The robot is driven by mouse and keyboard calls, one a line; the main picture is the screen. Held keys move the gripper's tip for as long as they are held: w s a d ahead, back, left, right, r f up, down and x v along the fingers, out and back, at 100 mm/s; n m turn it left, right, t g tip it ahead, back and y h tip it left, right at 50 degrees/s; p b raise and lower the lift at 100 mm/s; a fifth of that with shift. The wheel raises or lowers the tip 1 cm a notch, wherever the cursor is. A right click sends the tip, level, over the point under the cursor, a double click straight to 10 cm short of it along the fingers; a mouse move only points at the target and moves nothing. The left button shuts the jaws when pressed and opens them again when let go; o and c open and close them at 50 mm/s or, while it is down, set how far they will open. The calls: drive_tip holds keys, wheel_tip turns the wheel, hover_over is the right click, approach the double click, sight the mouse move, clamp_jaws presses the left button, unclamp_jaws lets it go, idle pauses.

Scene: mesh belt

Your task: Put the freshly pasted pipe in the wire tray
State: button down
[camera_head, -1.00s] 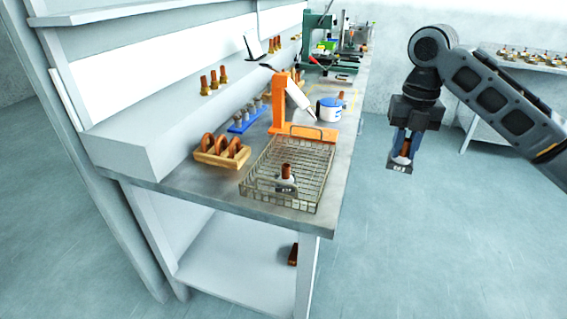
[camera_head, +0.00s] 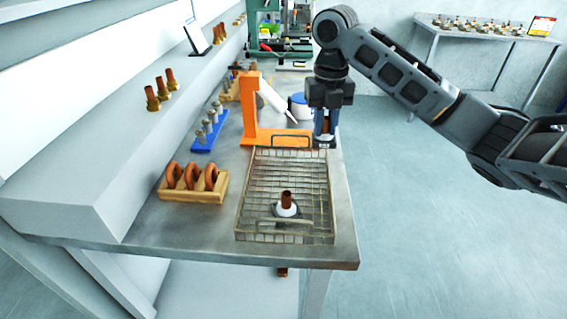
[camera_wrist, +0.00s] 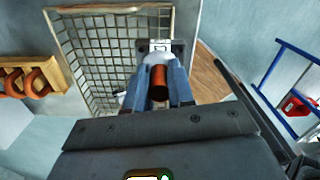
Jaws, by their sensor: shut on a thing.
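My gripper (camera_head: 324,128) is shut on a copper pipe (camera_wrist: 158,82), held upright between the blue fingers in the wrist view. A grey base with a small label (camera_wrist: 159,45) shows at the pipe's far end. In the head view the gripper hangs by the far right corner of the wire tray (camera_head: 328,190), and the held pipe is mostly hidden. The tray also fills the upper left of the wrist view (camera_wrist: 68,40). Another copper pipe (camera_head: 286,199) with a white collar stands upright in the tray's near part. I cannot tell whether the held base touches anything.
An orange stand (camera_head: 250,110) with a white bottle rises just behind the tray. A white-and-blue tub (camera_head: 298,104) stands behind the gripper. A wooden rack of copper rings (camera_head: 193,198) and a blue holder (camera_head: 207,142) lie left. The tray's middle and far mesh look clear.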

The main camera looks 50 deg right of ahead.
drive_tip(key=w+a+f, duration=0.1)
drive_tip(key=a, duration=0.1)
drive_tip(key=w+a+f, duration=0.4)
drive_tip(key=shift+a, duration=0.1)
drive_tip(key=shift+f+p, duration=0.3)
drive_tip(key=shift+f, duration=1.7)
drive_tip(key=shift+f, duration=0.1)
drive_tip(key=c, duration=1)
unclamp_jaws()
wheel_tip(320, 180, up, 12)
drive_tip(key=shift+r+p, duration=0.15)
drive_tip(key=shift+p, duration=0.3)
